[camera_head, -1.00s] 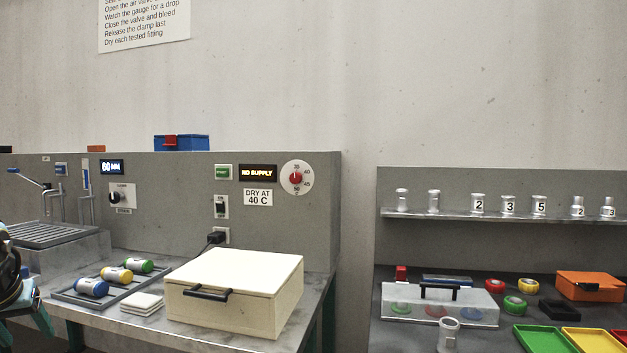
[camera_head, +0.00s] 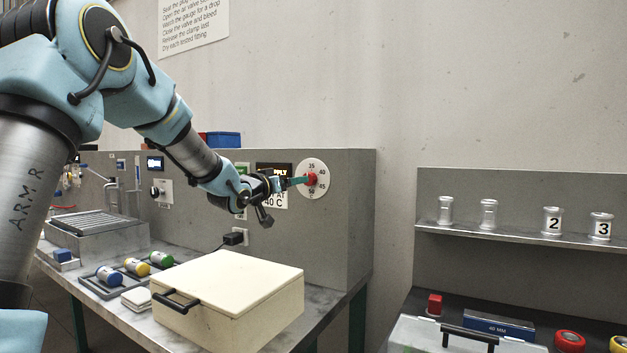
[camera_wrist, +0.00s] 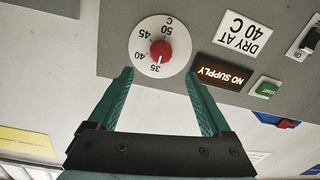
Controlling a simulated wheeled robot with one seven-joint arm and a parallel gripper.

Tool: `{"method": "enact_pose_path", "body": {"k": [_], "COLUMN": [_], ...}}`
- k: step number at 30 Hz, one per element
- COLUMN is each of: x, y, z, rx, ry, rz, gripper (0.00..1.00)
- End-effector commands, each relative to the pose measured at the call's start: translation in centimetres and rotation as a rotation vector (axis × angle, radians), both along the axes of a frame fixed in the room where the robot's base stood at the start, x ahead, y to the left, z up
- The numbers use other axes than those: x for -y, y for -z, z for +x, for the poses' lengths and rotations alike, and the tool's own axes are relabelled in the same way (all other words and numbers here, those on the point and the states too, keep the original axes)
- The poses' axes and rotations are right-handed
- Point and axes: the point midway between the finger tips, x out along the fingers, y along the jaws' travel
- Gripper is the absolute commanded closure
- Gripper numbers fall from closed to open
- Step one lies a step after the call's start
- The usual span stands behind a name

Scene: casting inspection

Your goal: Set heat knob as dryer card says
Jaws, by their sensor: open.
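The red heat knob (camera_head: 310,179) sits on a round white dial (camera_head: 316,165) on the grey back panel. The knob also shows between my fingers in the wrist view (camera_wrist: 161,51), where the picture is upside down. Its white pointer mark appears to point near 35 on the dial scale, which runs through 35, 40, 45 and 50. The dryer card (camera_wrist: 242,35) reads "DRY AT 40 C"; in the head view my gripper partly covers it. My gripper (camera_wrist: 159,78) is open, with its green fingers in front of the dial and the knob beyond their tips. Contact with the knob cannot be told.
A "NO SUPPLY" display (camera_wrist: 221,74) and green start button (camera_wrist: 267,88) are beside the dial. A cream box (camera_head: 228,287) with a black handle stands on the bench below. A shelf (camera_head: 530,237) with metal fittings is at right.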

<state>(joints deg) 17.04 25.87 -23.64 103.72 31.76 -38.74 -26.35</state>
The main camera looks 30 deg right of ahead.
Motion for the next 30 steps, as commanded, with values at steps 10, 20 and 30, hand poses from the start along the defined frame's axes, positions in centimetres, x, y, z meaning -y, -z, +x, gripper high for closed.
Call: {"method": "enact_pose_path", "body": {"k": [10, 20, 30], "x": [5.5, 7.8, 7.8], "y": [-0.1, 0.0, 0.1], "z": [3.3, 4.9, 4.9], "rx": [-0.003, -0.001, -0.001], "ry": [0.001, -0.002, -0.002], "rz": [0.001, 0.002, 0.002], "gripper": [0.17, 0.17, 0.26]}}
